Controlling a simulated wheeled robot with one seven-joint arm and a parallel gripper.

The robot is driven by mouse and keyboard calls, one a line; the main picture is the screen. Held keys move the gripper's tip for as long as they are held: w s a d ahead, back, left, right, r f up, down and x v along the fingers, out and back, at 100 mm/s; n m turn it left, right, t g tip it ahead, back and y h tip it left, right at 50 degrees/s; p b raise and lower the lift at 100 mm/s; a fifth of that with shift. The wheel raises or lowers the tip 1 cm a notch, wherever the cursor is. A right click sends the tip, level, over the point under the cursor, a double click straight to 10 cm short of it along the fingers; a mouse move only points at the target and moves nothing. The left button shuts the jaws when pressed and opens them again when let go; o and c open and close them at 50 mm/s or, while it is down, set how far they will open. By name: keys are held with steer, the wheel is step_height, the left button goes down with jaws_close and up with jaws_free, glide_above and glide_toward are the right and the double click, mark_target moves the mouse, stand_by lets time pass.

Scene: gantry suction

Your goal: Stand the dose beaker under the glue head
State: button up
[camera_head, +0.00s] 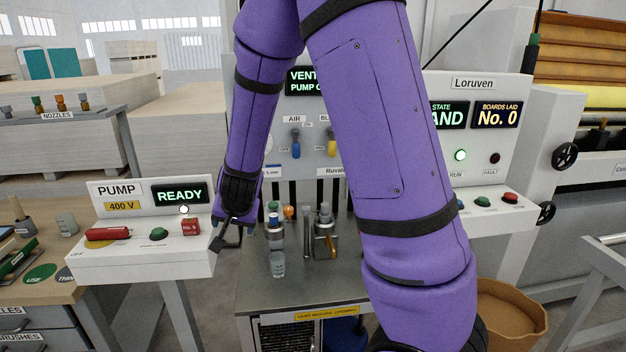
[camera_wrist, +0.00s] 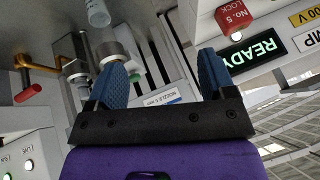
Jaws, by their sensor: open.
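My gripper (camera_head: 234,232) hangs between the pump box and the metal bench. In the wrist view its two blue fingers (camera_wrist: 160,78) are apart, with nothing held between them. A small clear container (camera_head: 277,264) stands on the bench in front of a blue-topped fitting; it also shows at the top of the wrist view (camera_wrist: 98,12). A grey translucent beaker (camera_head: 67,224) stands on the left workbench. I cannot tell which of these is the dose beaker. I cannot pick out the glue head; my arm covers part of the machine.
The pump box (camera_head: 140,262) with a red No. 5 lock (camera_head: 191,226) is close left of my gripper. Upright fittings (camera_head: 325,235) crowd the back of the metal bench (camera_head: 262,292). The bench's front left is clear. A nozzle rack (camera_head: 58,117) stands behind left.

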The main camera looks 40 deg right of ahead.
steer(key=s+a+r+n+y, duration=0.3)
steer(key=s+r+n, duration=0.4)
steer(key=s+r, duration=1.15)
steer(key=s+d+r+n+g+h, duration=0.1)
steer(key=s+d+r, duration=0.1)
steer(key=s, duration=0.8)
steer(key=shift+s+d+r+h, duration=0.25)
steer(key=shift+s+r+h, duration=0.15)
steer(key=shift+r, duration=0.25)
steer(key=shift+d, duration=0.1)
